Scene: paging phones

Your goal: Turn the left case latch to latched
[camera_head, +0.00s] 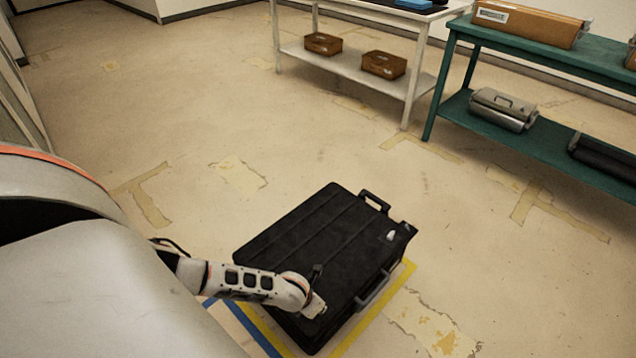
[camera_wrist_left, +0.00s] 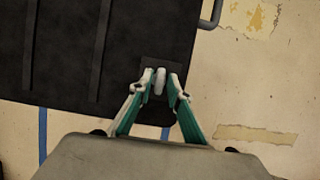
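A black case (camera_head: 318,240) lies closed on the floor, with its left latch (camera_wrist_left: 159,81) at the near corner of its lid. That latch is a small light-grey tab on a dark plate. My left gripper (camera_wrist_left: 161,84) is over it, its two fingers open on either side with what look like narrow gaps. In the head view my left gripper (camera_head: 315,307) reaches down to that corner and largely hides the latch. The other latch (camera_head: 391,236), a pale tab, shows near the case's right end. My right gripper is not in view.
The case has a side handle (camera_head: 372,291) and an end handle (camera_head: 375,201). Yellow and blue tape (camera_head: 405,275) borders it on the floor. A white table (camera_head: 345,66) and a green table (camera_head: 535,142) stand behind. The floor around the case is clear.

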